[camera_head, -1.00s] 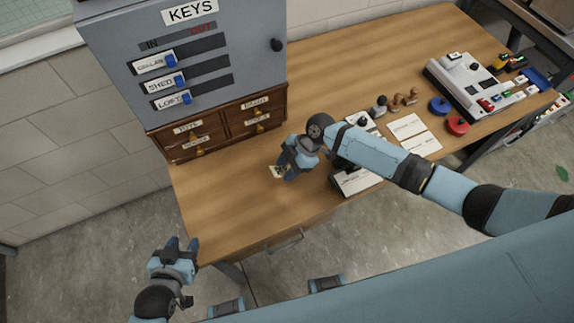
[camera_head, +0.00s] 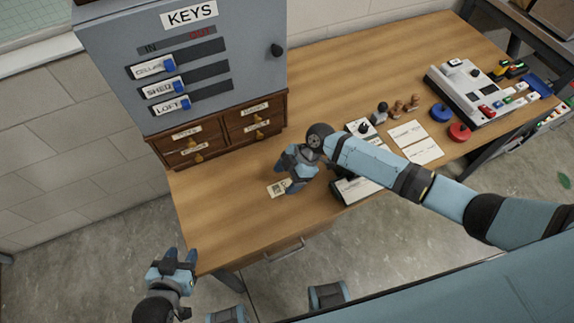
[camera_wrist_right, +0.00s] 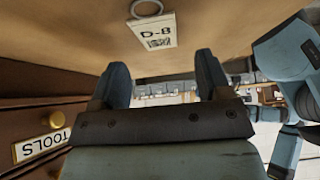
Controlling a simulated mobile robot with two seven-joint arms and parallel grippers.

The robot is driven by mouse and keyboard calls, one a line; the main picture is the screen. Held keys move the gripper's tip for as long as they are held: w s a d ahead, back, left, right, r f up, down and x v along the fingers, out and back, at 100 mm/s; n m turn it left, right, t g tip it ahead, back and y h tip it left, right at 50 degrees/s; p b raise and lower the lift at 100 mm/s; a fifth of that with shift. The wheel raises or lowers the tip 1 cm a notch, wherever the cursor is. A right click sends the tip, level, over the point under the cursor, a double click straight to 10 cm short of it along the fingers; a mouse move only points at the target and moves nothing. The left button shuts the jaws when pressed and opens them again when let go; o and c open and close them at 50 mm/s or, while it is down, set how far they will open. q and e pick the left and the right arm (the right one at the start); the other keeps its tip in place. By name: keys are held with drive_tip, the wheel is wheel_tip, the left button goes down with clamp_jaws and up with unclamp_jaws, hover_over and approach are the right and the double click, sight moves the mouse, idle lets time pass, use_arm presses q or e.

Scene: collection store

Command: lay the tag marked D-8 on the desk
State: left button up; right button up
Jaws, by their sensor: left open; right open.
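The tag marked D-8 (camera_head: 279,188) lies on the bare wood of the desk (camera_head: 235,205), in front of the small drawers. In the right wrist view the tag (camera_wrist_right: 155,32) shows its D-8 lettering, a printed code and a metal ring. My right gripper (camera_head: 285,170) is just beside the tag in the head view. Its spread fingers (camera_wrist_right: 160,80) hold nothing between them, and the tag appears apart from them. My left gripper (camera_head: 180,256) is open and empty, off the desk's near left corner.
A grey key cabinet (camera_head: 250,80) stands above wooden drawers (camera_head: 215,132) at the back left. White papers (camera_head: 415,140), stamps (camera_head: 397,107), red (camera_head: 459,132) and blue (camera_head: 440,112) round pads and a grey device (camera_head: 470,92) occupy the right side. The front left desk is clear.

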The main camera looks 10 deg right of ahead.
use_arm(q)
drive_tip(key=shift+f+b, duration=0.45)
drive_tip(key=shift+f, duration=0.1)
use_arm(e)
wheel_tip(320, 180, up, 20)
use_arm(q)
drive_tip(key=shift+r, duration=0.1)
use_arm(e)
drive_tip(key=shift+f, duration=0.15)
